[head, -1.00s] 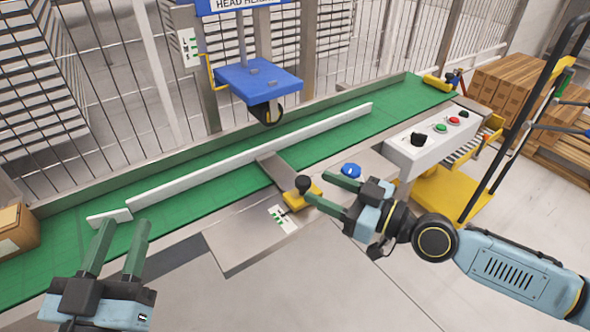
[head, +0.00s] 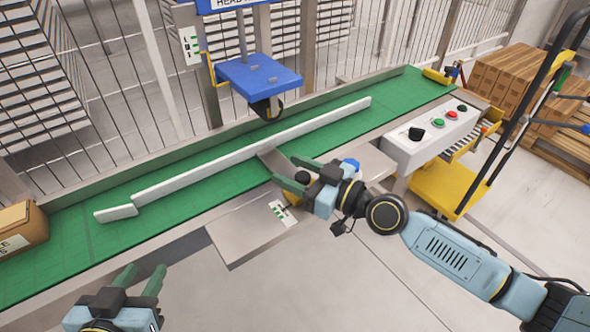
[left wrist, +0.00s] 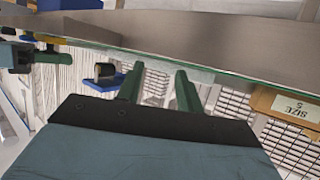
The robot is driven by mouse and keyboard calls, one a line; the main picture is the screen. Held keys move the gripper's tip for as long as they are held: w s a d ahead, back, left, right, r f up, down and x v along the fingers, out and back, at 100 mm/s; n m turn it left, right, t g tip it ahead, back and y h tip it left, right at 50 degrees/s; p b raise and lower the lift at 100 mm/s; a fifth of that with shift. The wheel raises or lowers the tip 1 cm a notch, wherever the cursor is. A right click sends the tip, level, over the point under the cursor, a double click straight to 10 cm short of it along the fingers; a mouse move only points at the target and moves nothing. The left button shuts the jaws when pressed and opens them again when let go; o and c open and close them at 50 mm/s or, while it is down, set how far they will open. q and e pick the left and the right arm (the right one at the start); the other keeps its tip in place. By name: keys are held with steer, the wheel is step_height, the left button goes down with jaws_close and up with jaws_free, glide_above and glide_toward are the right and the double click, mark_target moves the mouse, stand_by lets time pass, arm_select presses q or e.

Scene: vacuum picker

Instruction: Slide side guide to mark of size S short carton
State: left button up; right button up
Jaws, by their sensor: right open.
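The side guide (head: 250,150) is a long white bar along the green conveyor, with a short angled piece at its left end. A grey slide arm (head: 272,158) joins it to a yellow block, mostly hidden, with a black knob (head: 302,178). A small scale label with green marks (head: 283,213) lies on the metal plate beside the block; I cannot read its letters. My right gripper (head: 284,170) is open, its fingers on either side of the knob. My left gripper (head: 143,271) is open and empty in front of the conveyor; its fingers show in the left wrist view (left wrist: 160,82).
A carton (head: 22,228) sits at the conveyor's left end, labelled SIZE S in the left wrist view (left wrist: 290,106). A blue head unit (head: 258,76) with a black wheel hangs over the belt. A button box (head: 432,138) and yellow cart stand right.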

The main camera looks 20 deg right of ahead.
steer(key=shift+c, duration=0.3)
jaws_close()
steer(key=shift+w+a+b, duration=0.2)
steer(key=shift+w+b, duration=0.15)
steer(key=shift+w, duration=0.2)
arm_select(q)
steer(key=r, duration=0.1)
steer(key=t, duration=0.1)
steer(key=w+r+t, duration=0.1)
steer(key=shift+d+r+h, duration=0.3)
steer(key=shift+d+h, duration=0.1)
arm_select(e)
steer(key=shift+o, duration=0.3)
jaws_free()
arm_select(q)
steer(key=shift+f, duration=0.1)
